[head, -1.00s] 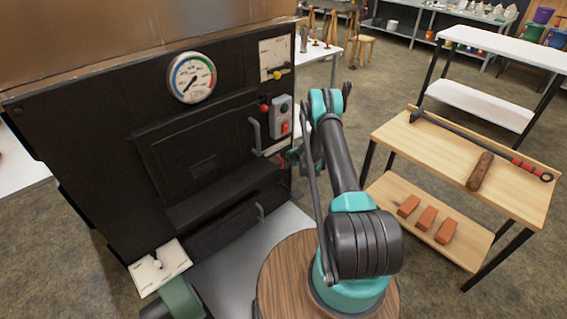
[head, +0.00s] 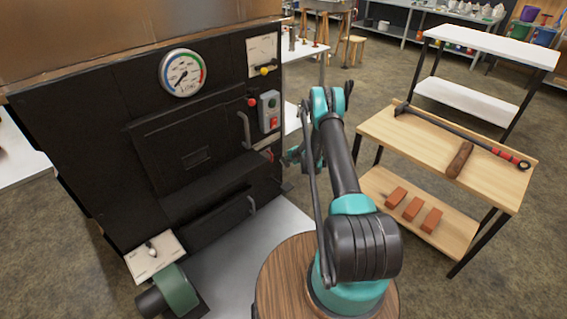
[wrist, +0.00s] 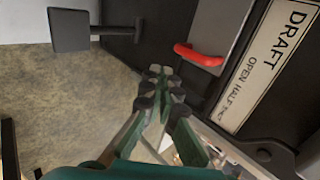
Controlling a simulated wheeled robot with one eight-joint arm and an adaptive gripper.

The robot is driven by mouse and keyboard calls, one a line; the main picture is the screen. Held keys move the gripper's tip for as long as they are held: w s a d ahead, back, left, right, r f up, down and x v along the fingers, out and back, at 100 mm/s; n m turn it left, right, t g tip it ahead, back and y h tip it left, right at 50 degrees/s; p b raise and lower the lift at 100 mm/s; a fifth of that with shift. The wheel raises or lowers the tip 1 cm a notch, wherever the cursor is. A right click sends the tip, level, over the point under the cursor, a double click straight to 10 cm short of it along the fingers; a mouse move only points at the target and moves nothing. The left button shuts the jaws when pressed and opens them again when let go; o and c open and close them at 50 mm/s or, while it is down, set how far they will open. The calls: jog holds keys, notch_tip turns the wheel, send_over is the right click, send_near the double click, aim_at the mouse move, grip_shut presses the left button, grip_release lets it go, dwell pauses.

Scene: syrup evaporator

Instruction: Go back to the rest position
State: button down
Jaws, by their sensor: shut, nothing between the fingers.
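My gripper (wrist: 160,92) shows in the wrist view with its dark fingertips together and nothing between them. In the head view my gripper is mostly hidden behind my teal and black arm, close to the right edge of the black evaporator front (head: 200,160). In the wrist view a red handle (wrist: 198,55) and a plate reading "DRAFT" and "OPEN HALF" (wrist: 268,60) lie to the right of the fingers. The fingers appear apart from the handle.
A round gauge (head: 183,73) and a grey switch box (head: 269,111) are on the evaporator front. A wooden cart (head: 425,150) at right carries a long tool, a log and, on its lower shelf, several bricks (head: 413,209). Open floor lies between evaporator and cart.

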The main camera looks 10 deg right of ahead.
dwell(0.3)
jog(key=s+r+n+g+h, duration=0.1)
jog(key=s+r+n, duration=0.3)
jog(key=r, duration=1.5)
jog(key=s+d+r+n+h, duration=0.1)
jog(key=s+d+r, duration=0.1)
jog(key=s+r, duration=1.15)
jog(key=s+d+r+n+g+h, duration=0.1)
jog(key=s+r+n, duration=0.15)
jog(key=s, duration=0.75)
jog(key=s+r+n+h, duration=0.1)
jog(key=s+r, duration=0.3)
jog(key=s, duration=0.6)
jog(key=s+d+f+n+g+h, duration=0.1)
jog(key=s+d+f+n, duration=0.1)
jog(key=s, duration=1.4)
jog(key=shift+s, duration=0.2)
